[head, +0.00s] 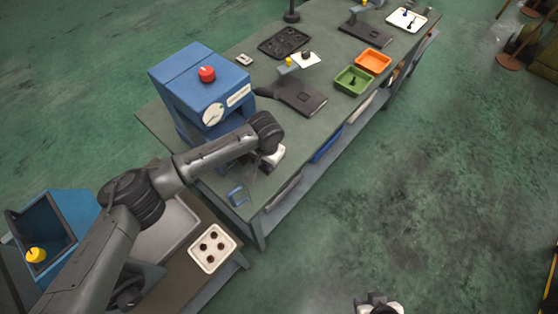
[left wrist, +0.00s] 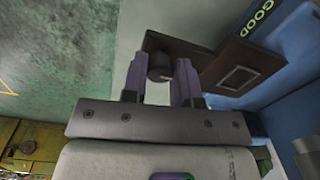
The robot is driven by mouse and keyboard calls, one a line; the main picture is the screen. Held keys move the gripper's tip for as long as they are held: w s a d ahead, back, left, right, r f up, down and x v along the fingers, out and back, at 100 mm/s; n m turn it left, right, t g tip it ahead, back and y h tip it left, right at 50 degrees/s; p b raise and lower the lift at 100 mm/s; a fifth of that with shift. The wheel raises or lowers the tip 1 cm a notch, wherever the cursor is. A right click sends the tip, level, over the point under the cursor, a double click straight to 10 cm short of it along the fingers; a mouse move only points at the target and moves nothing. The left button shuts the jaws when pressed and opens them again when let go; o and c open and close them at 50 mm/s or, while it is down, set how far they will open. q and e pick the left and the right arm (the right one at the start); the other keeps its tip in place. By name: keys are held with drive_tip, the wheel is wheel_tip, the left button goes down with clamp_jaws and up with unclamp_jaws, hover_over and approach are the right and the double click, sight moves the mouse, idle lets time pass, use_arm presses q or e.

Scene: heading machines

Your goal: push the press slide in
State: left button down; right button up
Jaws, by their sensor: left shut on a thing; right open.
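The blue press (head: 180,85), with a red button (head: 206,74) and a round gauge (head: 213,114), stands on the near end of the green bench. My left arm crosses in front of it and hides the press slide in the head view. In the left wrist view the slide shows as a brown plate (left wrist: 190,62) with a square recess and a dark round knob (left wrist: 160,68) at its end. My left gripper (left wrist: 160,75) is shut on the knob; it also shows beside the press in the head view (head: 262,168). My right gripper (head: 379,300) is open and empty at the bottom edge, over the floor.
A blue strip marked GOOD (left wrist: 257,20) lies beside the slide. A white tray with several dark pieces (head: 212,248) lies on the lower table. Farther along the bench are a green bin (head: 354,80) and an orange bin (head: 373,61).

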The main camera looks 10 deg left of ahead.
use_arm(q)
drive_tip(key=c, duration=0.9)
unclamp_jaws()
drive_tip(key=shift+r, duration=0.1)
wheel_tip(320, 180, up, 14)
drive_tip(key=shift+d+f, duration=0.15)
drive_tip(key=shift+f, duration=0.05)
drive_tip(key=shift+s, duration=0.1)
